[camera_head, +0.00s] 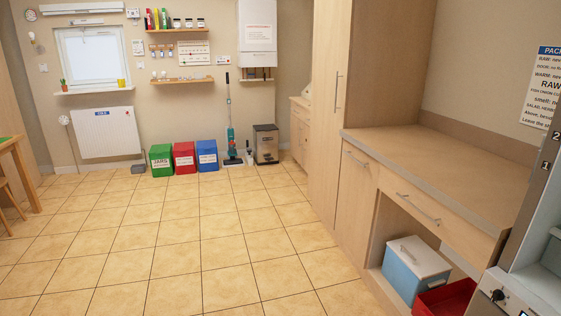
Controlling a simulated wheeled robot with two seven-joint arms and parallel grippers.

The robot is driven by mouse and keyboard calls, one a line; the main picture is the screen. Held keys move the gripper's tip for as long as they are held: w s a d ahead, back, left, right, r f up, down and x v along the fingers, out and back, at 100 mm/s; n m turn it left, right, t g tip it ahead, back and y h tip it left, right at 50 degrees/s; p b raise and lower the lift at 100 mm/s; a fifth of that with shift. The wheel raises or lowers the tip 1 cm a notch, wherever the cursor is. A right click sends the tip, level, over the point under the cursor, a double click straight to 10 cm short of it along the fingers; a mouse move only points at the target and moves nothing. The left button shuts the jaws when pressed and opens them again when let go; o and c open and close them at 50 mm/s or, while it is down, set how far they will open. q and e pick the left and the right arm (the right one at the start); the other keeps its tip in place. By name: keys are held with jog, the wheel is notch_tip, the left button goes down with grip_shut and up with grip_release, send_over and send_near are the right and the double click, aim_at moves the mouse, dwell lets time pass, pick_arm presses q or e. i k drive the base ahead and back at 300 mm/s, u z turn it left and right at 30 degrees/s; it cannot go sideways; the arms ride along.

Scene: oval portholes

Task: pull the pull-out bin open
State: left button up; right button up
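The pull-out bin appears to be the tall narrow wooden front (353,205) under the counter, between the tall cabinet and the open bay. Neither of my grippers is in view.
A drawer (455,217) sits right of that front, above an open bay with a blue and white cool box (413,274) and a red crate (450,299). Green (161,160), red (184,158) and blue (207,155) bins stand at the far wall. The tiled floor (190,235) is clear.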

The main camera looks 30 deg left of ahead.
aim_at(359, 191)
jog(key=u, duration=0.85)
jog(key=i, duration=1.35)
jog(key=u, duration=0.15)
jog(key=i, duration=2.15)
jog(key=z, duration=0.75)
